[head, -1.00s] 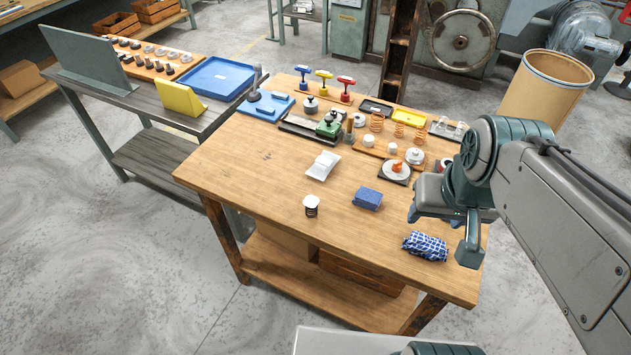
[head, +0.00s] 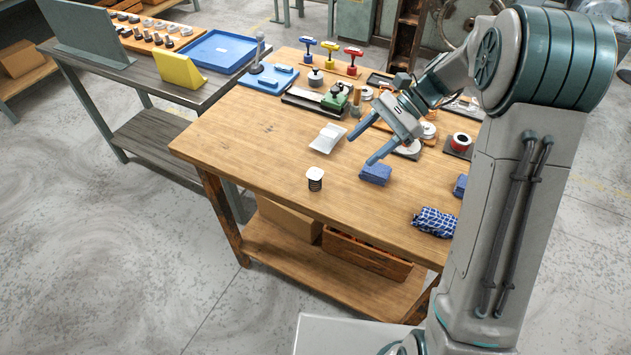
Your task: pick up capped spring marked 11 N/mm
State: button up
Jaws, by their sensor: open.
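A dark coil spring with a white cap (head: 315,179) stands upright near the front left part of the wooden table (head: 235,150). Its marking is too small to read. My gripper (head: 360,150) is open and empty above the table, up and to the right of the capped spring and apart from it. Its two blue fingers point down and left. My arm hides part of the table's right side and back right.
A white paper or pouch (head: 327,138) lies behind the spring. A blue block (head: 375,174) lies right of it, close to my lower finger. A blue checked cloth (head: 434,222) lies at the front right. Fixtures and a green clamp (head: 335,97) stand at the back.

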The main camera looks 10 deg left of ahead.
aim_at(317, 173)
jog(key=w+f+y, duration=0.1)
jog(key=f, duration=0.1)
jog(key=w+a+f+m+g, duration=0.1)
jog(key=w+f, duration=0.1)
jog(key=w+a+f+m+y+b, duration=0.1)
jog(key=f, duration=0.1)
jog(key=shift+w+y, duration=0.25)
jog(key=shift+y, duration=0.05)
jog(key=x, duration=0.8)
jog(key=shift+r+p, duration=0.15)
jog(key=shift+p, duration=0.25)
jog(key=shift+p+x, duration=0.65)
jog(key=shift+x, duration=2.25)
jog(key=shift+d, duration=0.1)
jog(key=c, duration=1.1)
